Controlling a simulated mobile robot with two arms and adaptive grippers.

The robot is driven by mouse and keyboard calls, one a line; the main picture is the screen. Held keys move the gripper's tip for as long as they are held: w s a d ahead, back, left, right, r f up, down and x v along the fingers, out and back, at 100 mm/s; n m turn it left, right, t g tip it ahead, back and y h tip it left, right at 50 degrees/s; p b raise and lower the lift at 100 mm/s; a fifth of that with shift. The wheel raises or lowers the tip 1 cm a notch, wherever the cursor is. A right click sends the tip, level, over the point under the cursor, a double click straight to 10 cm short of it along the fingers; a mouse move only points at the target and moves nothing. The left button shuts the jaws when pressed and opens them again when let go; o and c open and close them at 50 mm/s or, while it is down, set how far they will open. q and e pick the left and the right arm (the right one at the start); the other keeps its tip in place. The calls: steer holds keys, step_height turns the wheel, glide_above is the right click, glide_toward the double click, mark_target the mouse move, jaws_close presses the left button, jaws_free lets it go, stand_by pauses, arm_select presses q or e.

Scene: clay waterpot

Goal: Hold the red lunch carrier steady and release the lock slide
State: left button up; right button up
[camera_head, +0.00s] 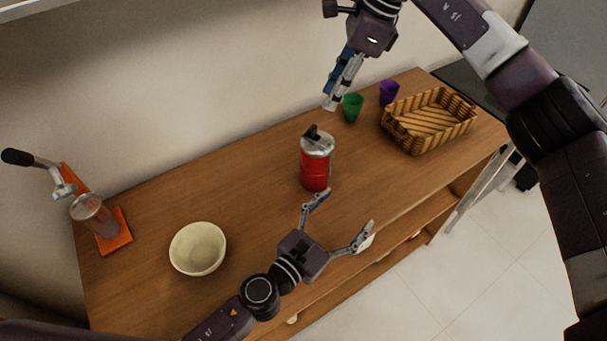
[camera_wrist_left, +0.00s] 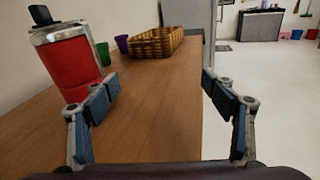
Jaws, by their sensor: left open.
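The red lunch carrier (camera_head: 315,174) stands upright on the wooden table, with a silver lid and a dark raised part on top. It also shows at the left of the left wrist view (camera_wrist_left: 72,68), cut by no gripper except near its lower right. I cannot make out the lock slide clearly. My left gripper (camera_head: 347,212) is open and empty, in front of the carrier and to its lower right. In the left wrist view its fingers (camera_wrist_left: 160,84) are spread, with the carrier outside them to the left. My right gripper (camera_head: 331,101) points down above and behind the carrier, apart from it; its fingers overlap.
A green cup (camera_head: 352,108), a purple cup (camera_head: 389,93) and a wicker basket (camera_head: 403,140) stand right of the carrier. A cream bowl (camera_head: 198,248) and an orange-based press (camera_head: 115,243) stand left. The wooden table (camera_head: 150,205) is clear between bowl and carrier.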

mark_target(311, 165)
arm_select(q)
steer(key=w+a+r+n+t+y, duration=0.1)
steer(key=w+a, duration=0.1)
steer(key=a, duration=0.1)
steer(key=w+a+r+n+t+y, duration=0.1)
steer(key=w+a, duration=0.2)
steer(key=w+a+r+n+t+y, duration=0.1)
steer(key=w+a+n, duration=0.1)
steer(key=a, duration=0.1)
steer(key=shift+w+a+r+y, duration=0.15)
steer(key=shift+w+a+y, duration=0.05)
steer(key=shift+y, duration=0.1)
steer(key=x, duration=0.7)
steer(key=shift+w, duration=0.4)
